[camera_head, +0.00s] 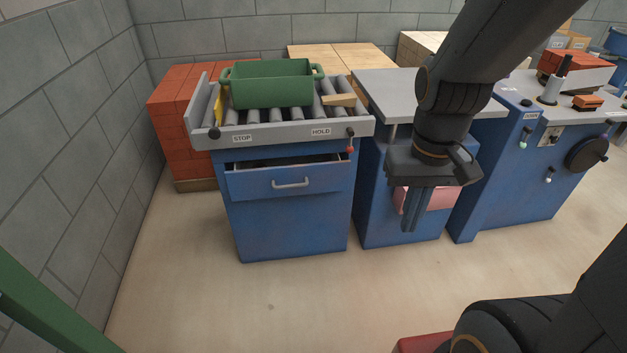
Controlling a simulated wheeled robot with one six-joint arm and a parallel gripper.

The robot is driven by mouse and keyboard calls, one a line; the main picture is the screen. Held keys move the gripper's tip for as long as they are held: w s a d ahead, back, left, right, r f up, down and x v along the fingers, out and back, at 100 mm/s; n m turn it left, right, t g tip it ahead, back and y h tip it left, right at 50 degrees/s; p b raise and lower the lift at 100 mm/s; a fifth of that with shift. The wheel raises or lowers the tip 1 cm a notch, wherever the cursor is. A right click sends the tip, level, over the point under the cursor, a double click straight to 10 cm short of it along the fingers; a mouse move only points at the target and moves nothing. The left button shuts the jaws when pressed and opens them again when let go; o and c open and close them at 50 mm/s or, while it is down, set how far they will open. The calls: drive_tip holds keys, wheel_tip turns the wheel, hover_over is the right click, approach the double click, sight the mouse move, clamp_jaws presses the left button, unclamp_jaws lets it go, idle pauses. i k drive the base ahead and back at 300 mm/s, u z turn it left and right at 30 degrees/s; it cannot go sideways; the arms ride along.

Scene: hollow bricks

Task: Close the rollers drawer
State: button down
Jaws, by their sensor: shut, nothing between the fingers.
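The rollers drawer (290,181) is a blue drawer front with a light grey bar handle (291,183). It sits in the blue cabinet (292,228) under the roller table (283,133). The drawer stands partly open, and a strip of its dark inside shows above the front. What lies inside is too dark to tell. My gripper (411,222) points down to the right of the drawer, in front of the neighbouring blue cabinet. Its fingers are shut and empty, apart from the drawer and its handle.
A green tub (271,83) and a wooden piece (339,99) rest on the rollers. A pink object (441,198) shows behind my gripper at the neighbouring blue cabinet (375,205). Red bricks (180,130) are stacked at the left. The floor (270,305) before the drawer is clear.

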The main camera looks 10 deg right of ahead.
sight(290, 175)
drive_tip(key=k, duration=1)
drive_tip(key=u, duration=0.6)
drive_tip(key=i, duration=1.35)
drive_tip(key=z, duration=0.5)
